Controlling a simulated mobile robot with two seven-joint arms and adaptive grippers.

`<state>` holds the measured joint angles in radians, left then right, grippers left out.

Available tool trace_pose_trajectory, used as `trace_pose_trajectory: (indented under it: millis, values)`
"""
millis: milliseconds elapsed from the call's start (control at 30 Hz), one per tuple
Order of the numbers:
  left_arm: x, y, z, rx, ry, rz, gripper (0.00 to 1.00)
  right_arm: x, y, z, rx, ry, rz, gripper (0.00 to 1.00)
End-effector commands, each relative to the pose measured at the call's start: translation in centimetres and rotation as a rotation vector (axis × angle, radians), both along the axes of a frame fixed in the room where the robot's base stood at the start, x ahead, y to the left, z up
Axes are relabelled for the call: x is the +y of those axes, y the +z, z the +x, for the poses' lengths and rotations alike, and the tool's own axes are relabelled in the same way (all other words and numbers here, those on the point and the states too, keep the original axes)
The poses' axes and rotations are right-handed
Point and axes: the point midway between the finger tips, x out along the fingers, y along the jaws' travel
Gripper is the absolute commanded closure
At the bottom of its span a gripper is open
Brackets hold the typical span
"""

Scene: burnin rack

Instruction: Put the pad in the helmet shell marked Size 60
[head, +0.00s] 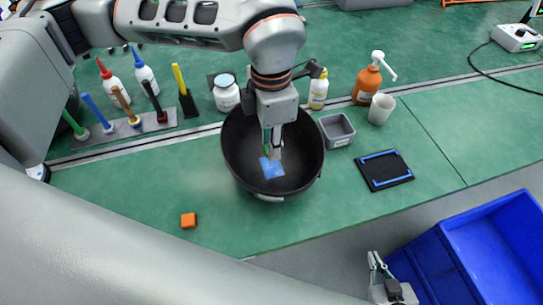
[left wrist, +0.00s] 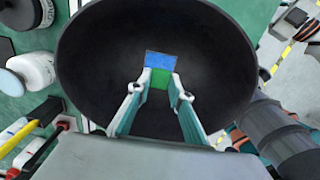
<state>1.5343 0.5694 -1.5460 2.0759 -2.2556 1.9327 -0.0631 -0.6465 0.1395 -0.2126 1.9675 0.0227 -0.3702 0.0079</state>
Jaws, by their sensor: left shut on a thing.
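The helmet shell (head: 240,160) is a black, open bowl standing on the green bench. It has a white label (head: 270,198) on its front, too small to read. It fills the middle of the left wrist view (left wrist: 95,60). My left gripper (head: 272,150) reaches down into the shell from above. Its fingers (left wrist: 161,82) are shut on the pad (left wrist: 161,60), which shows a blue face and a green part between the fingertips. The pad (head: 271,168) is inside the shell; whether it touches the bottom I cannot tell. My right gripper (head: 380,268) is low at the front, away from the shell.
A grey bin (head: 337,130), a white cup (head: 381,109) and a black tray with blue strips (head: 385,170) are right of the shell. Bottles and a brush rack (head: 130,130) stand behind and left. A blue crate (head: 500,245) is lower right.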

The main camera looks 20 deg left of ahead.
Motion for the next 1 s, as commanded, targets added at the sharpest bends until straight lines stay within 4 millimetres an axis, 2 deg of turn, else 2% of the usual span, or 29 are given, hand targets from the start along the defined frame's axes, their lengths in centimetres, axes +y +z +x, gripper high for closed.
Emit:
trace_pose_trajectory:
  millis: [33,267,533,933,1000]
  values:
    - [0.0,-0.7,0.0,0.001,0.001,0.0,0.87,0.0,0.2,0.1,-0.003,0.0,0.0,1.0]
    - [0.0,-2.1,0.0,0.0,0.0,0.0,0.87,0.0,0.2,0.2,-0.005,0.0,0.0,1.0]
    - [0.0,-5.6,0.0,0.001,0.0,0.0,0.87,-0.1,-0.1,0.1,-0.002,-0.001,-0.003,1.0]
    - [0.0,-6.1,0.0,0.0,0.0,0.0,0.87,-0.2,-0.4,0.0,0.0,-0.001,-0.005,1.0]
    - [0.0,-6.0,0.0,-0.001,0.0,0.001,0.64,-0.2,-0.3,0.0,0.0,0.0,-0.005,1.0]
